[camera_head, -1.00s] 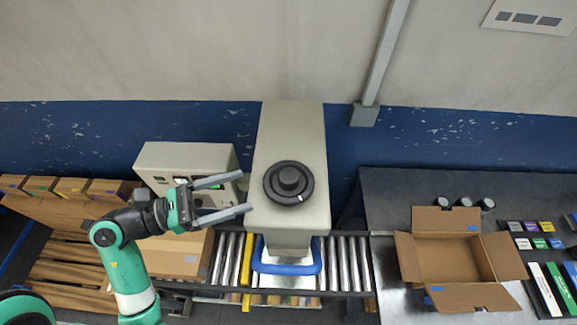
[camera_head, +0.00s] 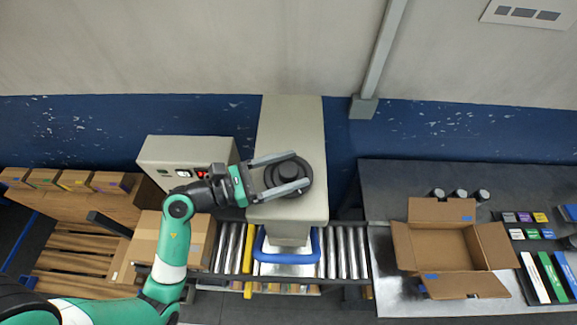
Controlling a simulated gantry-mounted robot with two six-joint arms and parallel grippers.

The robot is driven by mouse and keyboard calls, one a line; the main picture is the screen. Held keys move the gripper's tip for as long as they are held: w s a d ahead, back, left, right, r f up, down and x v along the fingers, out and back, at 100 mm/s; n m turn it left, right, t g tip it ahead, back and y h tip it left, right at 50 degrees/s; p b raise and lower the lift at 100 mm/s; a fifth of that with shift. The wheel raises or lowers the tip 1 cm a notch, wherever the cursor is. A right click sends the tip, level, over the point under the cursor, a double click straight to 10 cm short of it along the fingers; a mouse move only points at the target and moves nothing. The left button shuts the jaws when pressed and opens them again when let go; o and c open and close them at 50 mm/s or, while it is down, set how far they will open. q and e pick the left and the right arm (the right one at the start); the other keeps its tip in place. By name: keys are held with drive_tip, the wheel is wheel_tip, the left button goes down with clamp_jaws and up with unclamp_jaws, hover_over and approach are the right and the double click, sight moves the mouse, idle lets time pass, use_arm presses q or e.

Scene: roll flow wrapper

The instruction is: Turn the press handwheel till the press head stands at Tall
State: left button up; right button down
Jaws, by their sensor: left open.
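The black press handwheel (camera_head: 300,164) sits on top of the beige press column (camera_head: 291,125), with a raised round hub in its middle. My left gripper (camera_head: 290,174) is open, its two grey fingers reaching from the left over the wheel, one on each side of the hub. I cannot tell if the fingers touch the hub. Below the column, the press head shows a blue rim (camera_head: 286,257) above the roller conveyor. The Tall mark is not readable here. My right gripper is not in view.
A control box (camera_head: 187,152) with lit red digits stands left of the press, close to my left arm. Closed cartons (camera_head: 145,240) lie at the left. An open carton (camera_head: 440,245) stands on the right table, beside coloured small boxes.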

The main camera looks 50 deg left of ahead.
use_arm(q)
drive_tip(key=shift+c, duration=0.2)
clamp_jaws()
drive_tip(key=shift+a+m+h, duration=0.1)
drive_tip(key=shift+m+h, duration=0.3)
drive_tip(key=shift+h, duration=0.2)
drive_tip(key=shift+m+g+h+b, duration=0.55)
drive_tip(key=shift+m+g+h, duration=0.05)
drive_tip(key=shift+h, duration=0.3)
drive_tip(key=shift+f+m+g+h+b, duration=0.1)
drive_tip(key=shift+m+g+h+b, duration=0.55)
drive_tip(key=shift+h, duration=0.25)
drive_tip(key=shift+m+g+h+b, duration=0.85)
drive_tip(key=shift+m+h+b, duration=0.2)
drive_tip(key=shift+h+b, duration=0.1)
drive_tip(key=shift+m+g+h+b, duration=0.55)
drive_tip(key=shift+m+g+b, duration=0.05)
drive_tip(key=shift+g+b, duration=0.15)
